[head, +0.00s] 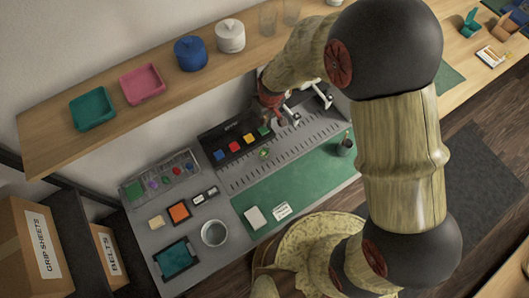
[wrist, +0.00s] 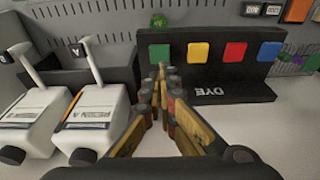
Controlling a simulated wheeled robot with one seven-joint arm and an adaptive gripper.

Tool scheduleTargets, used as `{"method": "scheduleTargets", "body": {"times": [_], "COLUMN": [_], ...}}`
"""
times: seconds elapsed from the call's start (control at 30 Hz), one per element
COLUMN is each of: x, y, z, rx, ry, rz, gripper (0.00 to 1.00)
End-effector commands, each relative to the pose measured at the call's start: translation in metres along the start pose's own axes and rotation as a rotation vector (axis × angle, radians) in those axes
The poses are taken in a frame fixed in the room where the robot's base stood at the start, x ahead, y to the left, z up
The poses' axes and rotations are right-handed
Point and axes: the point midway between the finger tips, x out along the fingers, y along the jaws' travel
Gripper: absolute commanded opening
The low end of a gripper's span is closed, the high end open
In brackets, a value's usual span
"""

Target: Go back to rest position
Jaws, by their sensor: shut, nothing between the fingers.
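My gripper (wrist: 163,92) shows in the wrist view with its two fingers together and nothing between them. It points toward the black DYE rack (wrist: 215,78), near the green square (wrist: 159,53) at the rack's end. In the head view my gripper (head: 277,110) hangs beside the same rack, over the back of the grey bench, at the end of my bent arm. The fingertips are small there and partly hidden by the wrist.
Two white dispensers (wrist: 92,103) with levers stand left of my gripper in the wrist view. A wooden shelf (head: 110,110) with trays and jars runs above the bench.

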Motion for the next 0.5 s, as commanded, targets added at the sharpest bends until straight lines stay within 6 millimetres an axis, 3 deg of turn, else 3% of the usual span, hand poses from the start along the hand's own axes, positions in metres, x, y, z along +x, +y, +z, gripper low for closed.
{"method": "scheduleTargets", "body": {"times": [0.2,0.5], "x": [-0.019,-0.02], "y": [0.0,0.0], "z": [-0.004,-0.004], "rx": [0.0,0.0], "ry": [0.001,0.0], "rz": [0.0,0.0], "gripper": [0.0,0.0]}}
